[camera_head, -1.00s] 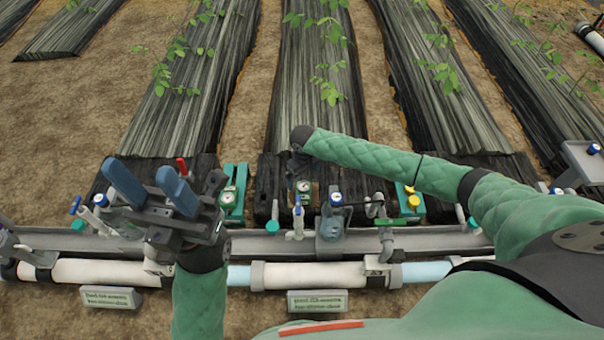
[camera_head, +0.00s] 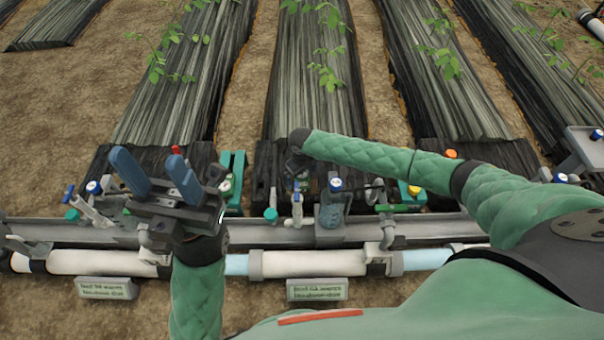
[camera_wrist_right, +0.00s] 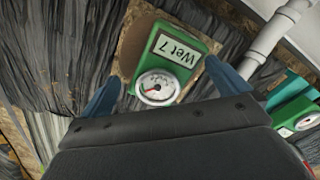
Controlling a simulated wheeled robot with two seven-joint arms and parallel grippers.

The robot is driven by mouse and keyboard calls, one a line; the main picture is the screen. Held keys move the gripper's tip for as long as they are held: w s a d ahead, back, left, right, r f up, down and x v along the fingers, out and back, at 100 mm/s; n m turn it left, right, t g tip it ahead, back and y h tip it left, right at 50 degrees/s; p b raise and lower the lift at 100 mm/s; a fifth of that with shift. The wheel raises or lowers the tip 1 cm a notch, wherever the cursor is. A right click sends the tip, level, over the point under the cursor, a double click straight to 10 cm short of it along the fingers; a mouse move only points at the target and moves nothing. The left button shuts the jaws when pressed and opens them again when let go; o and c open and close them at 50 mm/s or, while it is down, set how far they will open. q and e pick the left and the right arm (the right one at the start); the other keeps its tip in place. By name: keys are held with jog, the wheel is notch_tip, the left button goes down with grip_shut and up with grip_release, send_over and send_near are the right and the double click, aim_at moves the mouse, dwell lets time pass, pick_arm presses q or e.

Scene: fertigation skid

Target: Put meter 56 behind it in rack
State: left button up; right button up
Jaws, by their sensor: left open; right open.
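A green meter (camera_wrist_right: 174,62) with a white label reading "Wet 7" and a round white dial lies on a brown patch in the right wrist view. My right gripper (camera_wrist_right: 160,72) is open, its blue fingers on either side of this meter, not visibly closed on it. In the head view the dark right gripper (camera_head: 299,163) is over a small green meter (camera_head: 303,184), partly hidden. A second meter (camera_head: 226,185) sits at a teal holder (camera_head: 238,165) to its left; its label is unreadable. My left gripper (camera_head: 150,170) is open and empty, raised in front, fingers upward. No number 56 is legible.
A grey rail (camera_head: 270,235) and a white pipe (camera_head: 310,264) with valves cross the front. A blue-capped fitting (camera_head: 335,186) stands right of the right gripper. A yellow-marked part (camera_head: 413,191) is under the right arm. Two sign blocks (camera_head: 317,290) sit in front.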

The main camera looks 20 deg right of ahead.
jog(key=c, duration=1.2)
jog(key=shift+c, duration=0.2)
